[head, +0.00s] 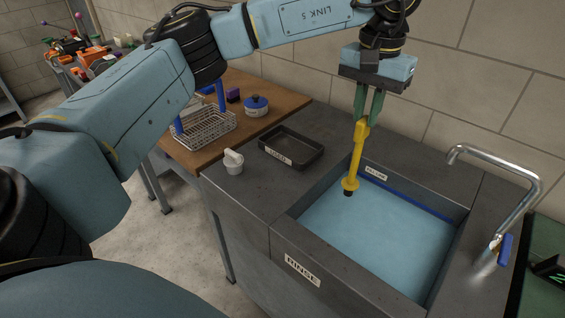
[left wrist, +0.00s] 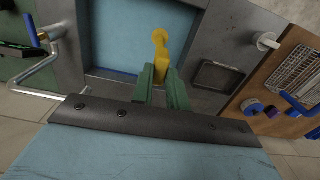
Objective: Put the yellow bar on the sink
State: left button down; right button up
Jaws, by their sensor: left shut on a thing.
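The yellow bar (head: 356,155) is long, with a round collar and a dark tip at its lower end. My left gripper (head: 367,112) is shut on its upper end and holds it nearly upright, tip down. In the head view it hangs over the far left part of the sink (head: 326,192), a grey basin with a blue surface inside and a RINSE label in front. Whether the tip touches anything is hard to tell. The left wrist view shows the bar (left wrist: 160,48) between the green fingers, in front of the blue basin (left wrist: 104,40). My right gripper is not in view.
A curved metal faucet (head: 520,175) stands right of the sink. Left of it are a dark tray (head: 291,147) and a white cup (head: 233,162). A wire rack (head: 205,128) and a blue pot (head: 256,106) stand on the wooden table. A brick wall rises behind.

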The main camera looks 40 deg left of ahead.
aim_at(275, 174)
jog(key=k, duration=0.85)
jog(key=u, duration=1.5)
jog(key=i, duration=1.45)
jog(key=z, duration=2)
